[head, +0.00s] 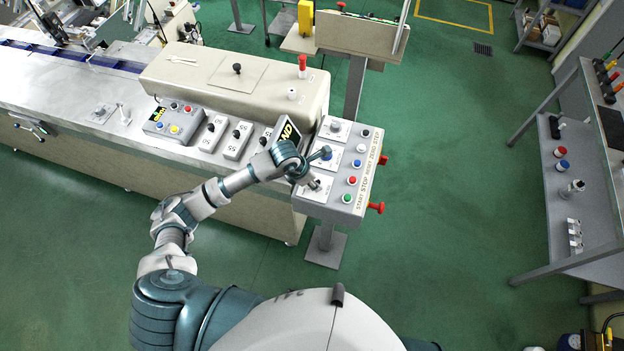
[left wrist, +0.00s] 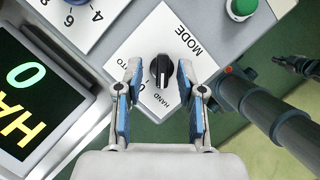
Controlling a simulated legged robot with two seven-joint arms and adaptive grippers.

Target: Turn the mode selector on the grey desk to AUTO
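The mode selector (left wrist: 160,70) is a black knob on a white plate marked MODE, HAND, 0 and a partly covered AUTO. In the left wrist view it sits between the two fingers of my left gripper (left wrist: 162,88). The fingers are apart, one on each side, with gaps to the knob. In the head view my left gripper (head: 313,182) is over the near left corner of the grey desk (head: 330,208) and partly hides the selector plate. My right gripper does not show clearly.
A tilted display (left wrist: 32,92) next to the plate shows HAND and 0. A green button (left wrist: 240,8) is close by. Coloured buttons (head: 351,180) line the desk's right side, and red knobs (head: 376,207) stick out beyond its edge. Open green floor lies to the right.

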